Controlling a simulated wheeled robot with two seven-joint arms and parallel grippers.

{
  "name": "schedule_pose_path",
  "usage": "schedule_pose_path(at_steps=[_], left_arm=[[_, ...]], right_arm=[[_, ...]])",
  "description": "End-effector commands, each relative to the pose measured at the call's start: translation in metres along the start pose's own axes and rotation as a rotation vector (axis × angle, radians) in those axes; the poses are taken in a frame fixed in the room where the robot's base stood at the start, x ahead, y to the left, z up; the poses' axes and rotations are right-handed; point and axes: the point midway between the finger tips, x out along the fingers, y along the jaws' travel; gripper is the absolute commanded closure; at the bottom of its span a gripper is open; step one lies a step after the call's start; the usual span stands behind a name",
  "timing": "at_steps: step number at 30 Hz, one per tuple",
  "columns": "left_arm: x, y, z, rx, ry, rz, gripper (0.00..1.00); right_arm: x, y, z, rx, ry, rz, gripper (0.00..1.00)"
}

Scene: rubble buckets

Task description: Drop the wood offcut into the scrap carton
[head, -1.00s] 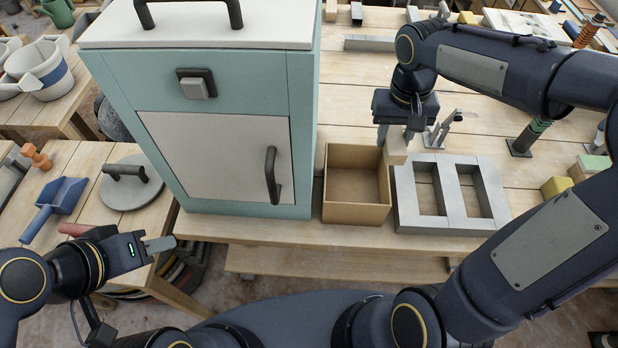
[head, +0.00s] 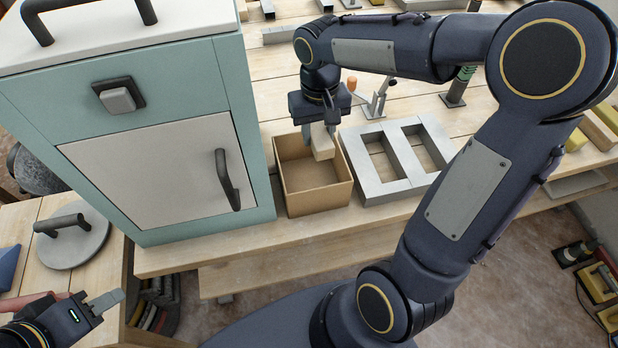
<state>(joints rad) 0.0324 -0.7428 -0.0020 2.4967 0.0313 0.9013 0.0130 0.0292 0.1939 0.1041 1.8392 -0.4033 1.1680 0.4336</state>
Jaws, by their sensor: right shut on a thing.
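My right gripper (head: 321,126) points down and is shut on the wood offcut (head: 322,143), a pale wooden block. The offcut is above the right part of the scrap carton (head: 320,201), an open brown box on the table. It overlaps the carton's right back rim in the picture; its exact height above the carton is hard to tell. The visible carton floor is bare. My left gripper (head: 106,301) is at the lower left, away from the carton. Its fingers are seen edge-on, so its opening does not show.
A teal cabinet (head: 252,141) with a pale door stands close to the carton's left. A grey metal frame (head: 397,187) with two openings lies close to its right. A grey lid with a handle (head: 73,245) lies on the lower left table. A metal clamp (head: 377,100) stands behind.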

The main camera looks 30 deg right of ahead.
Motion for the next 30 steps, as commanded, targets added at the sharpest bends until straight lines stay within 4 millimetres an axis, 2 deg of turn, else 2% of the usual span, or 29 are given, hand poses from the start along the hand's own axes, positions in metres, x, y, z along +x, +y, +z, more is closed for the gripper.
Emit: schedule_pose_path(at_steps=[5,6,11,21,30], left_arm=[[-0.001,0.000,-0.001,0.000,0.001,0.000,0.64],[-0.001,0.000,-0.001,0.000,0.000,0.000,0.64],[-0.001,0.000,-0.001,0.000,0.001,0.000,0.64],[-0.001,0.000,-0.001,0.000,0.000,0.000,0.64],[-0.003,0.001,-0.001,0.000,0.000,0.000,0.64]], right_arm=[[-0.001,0.000,0.000,0.000,0.000,0.000,0.87],[-0.001,0.000,0.000,0.000,0.000,0.000,0.60],[-0.001,0.000,0.000,0.000,0.000,0.000,0.39],[-0.005,0.000,-0.001,0.000,0.002,-0.001,0.39],[-0.053,-0.001,-0.001,0.000,0.006,-0.002,0.39]])
